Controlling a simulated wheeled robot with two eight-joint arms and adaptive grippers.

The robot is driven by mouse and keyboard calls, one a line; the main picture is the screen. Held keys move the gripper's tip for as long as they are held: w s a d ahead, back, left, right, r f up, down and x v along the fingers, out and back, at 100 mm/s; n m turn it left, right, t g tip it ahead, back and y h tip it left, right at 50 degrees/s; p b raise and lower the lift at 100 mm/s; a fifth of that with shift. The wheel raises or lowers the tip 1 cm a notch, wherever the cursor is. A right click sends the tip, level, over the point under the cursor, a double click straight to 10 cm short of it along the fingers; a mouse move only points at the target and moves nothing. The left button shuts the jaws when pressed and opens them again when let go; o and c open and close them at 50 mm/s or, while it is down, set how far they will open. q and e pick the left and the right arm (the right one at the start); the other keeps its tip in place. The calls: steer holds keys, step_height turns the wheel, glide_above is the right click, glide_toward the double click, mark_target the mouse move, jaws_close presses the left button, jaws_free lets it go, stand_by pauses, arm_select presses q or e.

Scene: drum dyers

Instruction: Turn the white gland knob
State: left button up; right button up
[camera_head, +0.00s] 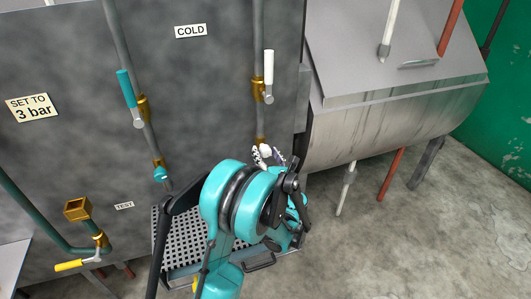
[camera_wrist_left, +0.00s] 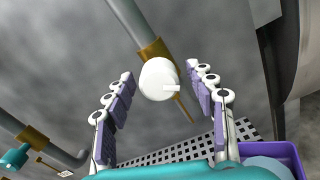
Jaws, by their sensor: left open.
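The white gland knob (camera_wrist_left: 157,79) is a round white cap with a small pale bar on its face, below a brass collar on a grey pipe in the left wrist view. In the head view the knob (camera_head: 265,151) shows small, low on the right pipe, partly hidden by my gripper. My left gripper (camera_head: 269,157) is at the knob. In the left wrist view its two fingers (camera_wrist_left: 161,84) stand open on either side of the knob, with visible gaps. Whether they touch it cannot be told from the head view. My right gripper is not in view.
A teal knob (camera_head: 161,174) sits on the pipe to the left, below a teal lever (camera_head: 126,88). A white lever (camera_head: 269,67) is above the white knob. A perforated tray (camera_head: 183,240) lies below. A steel drum (camera_head: 390,120) stands right.

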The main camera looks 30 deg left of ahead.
arm_select(q)
steer(key=v, duration=1.1)
steer(key=shift+s, duration=0.2)
steer(key=shift+d, duration=0.15)
steer(key=w+d+r+m+t+h, duration=0.35)
steer(key=d+r+m+t, duration=0.2)
steer(key=r+m, duration=0.5)
steer(key=s+d+r+m+t+h, duration=0.1)
steer(key=s+d+r+m+h, duration=0.2)
steer(key=d+m+h, duration=1.05)
steer(key=s+a+f+m+g+y, duration=0.1)
steer(key=s+a+f+m+g, duration=0.3)
steer(key=s+f+m, duration=0.4)
steer(key=s+a+f+m+g+y, duration=0.2)
steer(key=s+a+f+m+g, duration=0.1)
steer(key=s+f+m+g, duration=0.4)
steer(key=s+f+m, duration=0.1)
steer(key=s+m, duration=0.2)
steer(key=s, duration=0.3)
steer(key=shift+s+a, duration=0.2)
steer(key=shift+a, duration=0.15)
